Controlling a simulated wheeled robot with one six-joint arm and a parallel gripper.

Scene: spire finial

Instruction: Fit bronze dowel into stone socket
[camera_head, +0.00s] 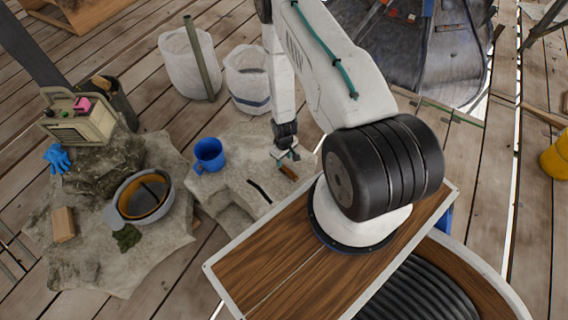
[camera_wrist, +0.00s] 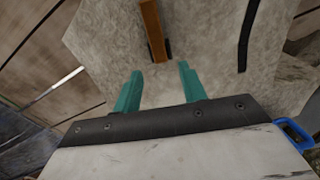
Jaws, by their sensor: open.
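The bronze dowel (camera_wrist: 152,30) is an orange-brown bar on the pale stone block, just beyond my fingertips in the wrist view. In the head view the dowel (camera_head: 289,173) shows as a short brown piece below my gripper (camera_head: 286,157). My gripper (camera_wrist: 159,74) has two teal fingers, spread apart with nothing between them. The dowel's near end lies in front of the gap between them.
A blue mug (camera_head: 209,155) stands on the stone block's left corner. Left of it are a grey pan (camera_head: 143,196), a tan block (camera_head: 63,224) and a radio-like box (camera_head: 76,119). White buckets (camera_head: 190,62) stand behind. The stone around the slot is clear.

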